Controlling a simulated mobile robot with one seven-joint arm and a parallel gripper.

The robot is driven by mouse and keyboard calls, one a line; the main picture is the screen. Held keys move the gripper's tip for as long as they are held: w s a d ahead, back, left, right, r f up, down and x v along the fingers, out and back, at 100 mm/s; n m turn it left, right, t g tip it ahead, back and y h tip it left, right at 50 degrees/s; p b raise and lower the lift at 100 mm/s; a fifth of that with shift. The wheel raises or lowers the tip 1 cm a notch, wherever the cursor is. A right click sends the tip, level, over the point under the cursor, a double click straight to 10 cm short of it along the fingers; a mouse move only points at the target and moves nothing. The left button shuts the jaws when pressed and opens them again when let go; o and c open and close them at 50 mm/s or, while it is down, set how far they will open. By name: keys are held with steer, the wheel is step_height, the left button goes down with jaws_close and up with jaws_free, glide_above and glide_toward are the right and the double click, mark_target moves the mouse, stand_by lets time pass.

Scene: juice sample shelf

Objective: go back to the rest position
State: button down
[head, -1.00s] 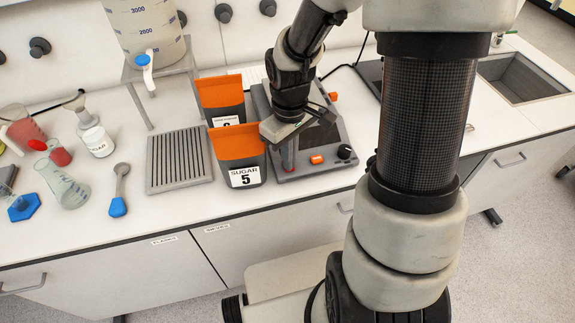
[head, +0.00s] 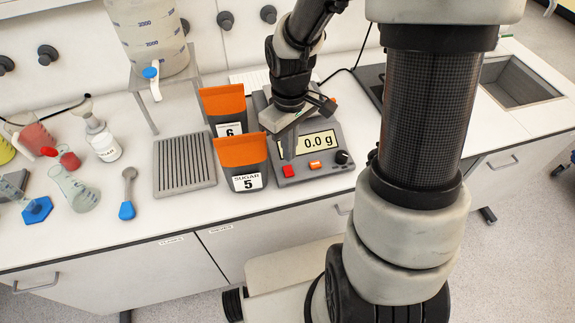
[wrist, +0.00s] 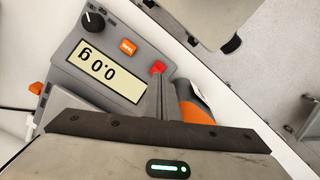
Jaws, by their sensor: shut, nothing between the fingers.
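My gripper (head: 289,154) is shut and empty. In the head view it points down over the left part of the grey scale (head: 326,164), just right of the orange-topped packet labelled SUGAR 5 (head: 241,165). The scale's display (head: 315,142) reads 0.0 g. In the wrist view the closed fingers (wrist: 158,92) show near the scale's red button (wrist: 158,68), with an orange edge of a packet (wrist: 196,113) beside them. I cannot tell from these views how high the fingertips are above the scale.
A second packet, labelled 6 (head: 226,112), stands behind packet 5. Left of them are a slotted grey rack (head: 184,174), a blue-handled spoon (head: 128,196), a white jar (head: 105,147) and several flasks. A dispenser tank (head: 150,40) stands behind. A sink (head: 517,81) is at right.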

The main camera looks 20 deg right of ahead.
steer(key=shift+r, duration=0.45)
steer(key=shift+r, duration=0.1)
steer(key=s+r+m+t, duration=0.2)
steer(key=s+r, duration=0.4)
steer(key=r, duration=0.4)
steer(key=s+r+m+t, duration=0.3)
steer(key=s+r+m, duration=0.1)
steer(key=r, duration=0.7)
steer(key=shift+s+r+t, duration=0.25)
steer(key=shift+s+t, duration=0.05)
steer(key=shift+s, duration=0.6)
steer(key=shift+d, duration=0.1)
